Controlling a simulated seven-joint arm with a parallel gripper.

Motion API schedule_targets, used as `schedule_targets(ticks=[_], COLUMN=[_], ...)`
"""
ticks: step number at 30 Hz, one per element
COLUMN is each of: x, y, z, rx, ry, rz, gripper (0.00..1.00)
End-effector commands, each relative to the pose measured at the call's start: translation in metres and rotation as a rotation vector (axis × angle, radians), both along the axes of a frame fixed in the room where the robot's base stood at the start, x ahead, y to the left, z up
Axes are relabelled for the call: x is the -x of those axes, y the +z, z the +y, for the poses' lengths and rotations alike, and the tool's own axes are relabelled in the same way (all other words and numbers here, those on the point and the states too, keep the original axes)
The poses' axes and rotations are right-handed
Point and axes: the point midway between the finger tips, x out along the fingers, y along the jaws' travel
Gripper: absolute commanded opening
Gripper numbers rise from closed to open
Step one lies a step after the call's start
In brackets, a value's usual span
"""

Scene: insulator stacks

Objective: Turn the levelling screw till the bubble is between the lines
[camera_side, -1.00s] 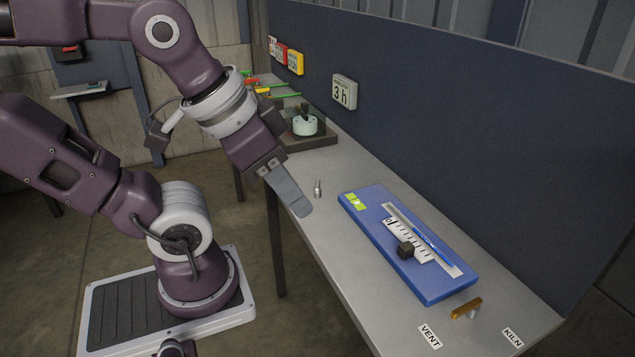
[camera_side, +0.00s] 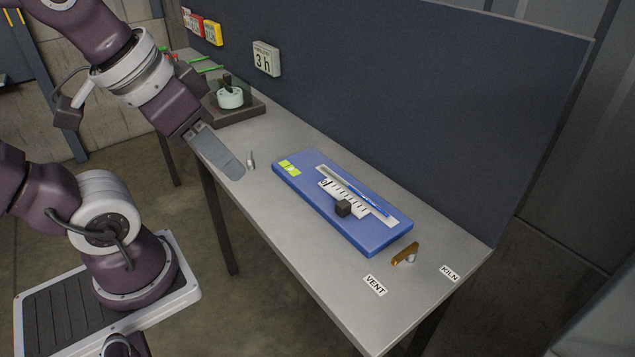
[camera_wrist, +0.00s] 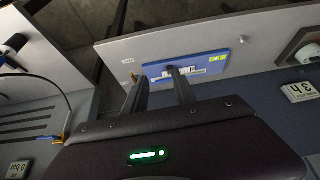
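A blue board (camera_side: 380,240) lies on the bench, with a white scale, a blue line along it and a black block (camera_side: 343,208). A yellow-green vial window (camera_side: 289,168) sits at its far-left end; the bubble and lines are too small to read. The board also shows in the wrist view (camera_wrist: 235,66). A small upright metal piece (camera_side: 251,160) stands on the bench beyond that end; I cannot tell whether it is the levelling screw. My gripper (camera_side: 237,170) is just left of it in the side view. In the wrist view its fingers (camera_wrist: 158,77) are apart and empty.
A brass lever (camera_side: 405,254) stands between the VENT (camera_side: 375,285) and KILN (camera_side: 450,273) labels. A pale round pot (camera_side: 230,97) sits on a dark tray at the back. A "3 h" sign (camera_side: 266,59) hangs on the dark partition (camera_side: 420,110).

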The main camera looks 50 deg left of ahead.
Motion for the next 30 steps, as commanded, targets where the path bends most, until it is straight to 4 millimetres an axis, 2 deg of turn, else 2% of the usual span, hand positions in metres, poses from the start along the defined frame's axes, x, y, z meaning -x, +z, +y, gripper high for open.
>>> schedule_targets(ticks=[2, 5, 6, 8, 9, 11, 12, 15, 16, 18, 21, 30], x=[-0.031, -0.092, -0.115, -0.145, -0.162, -0.179, -0.185, -0.189, -0.188, -0.185, -0.182, -0.181], y=[0.007, 0.007, 0.0, -0.015, -0.031, -0.058, -0.078, -0.125, -0.137, -0.157, -0.173, -0.227], z=[0.016, 0.061, 0.085, 0.126, 0.156, 0.201, 0.229, 0.287, 0.299, 0.32, 0.332, 0.332], rx=[0.008, 0.034, 0.049, 0.077, 0.098, 0.133, 0.155, 0.207, 0.219, 0.241, 0.255, 0.256], ry=[0.098, 0.29, 0.368, 0.485, 0.562, 0.674, 0.741, 0.877, 0.906, 0.958, 0.989, 0.99], rz=[0.053, 0.141, 0.177, 0.228, 0.262, 0.308, 0.334, 0.385, 0.396, 0.413, 0.426, 0.429], gripper=[0.33, 0.33, 0.33, 0.33, 0.33, 0.33, 0.33, 0.33, 0.33, 0.33, 0.33, 0.33])
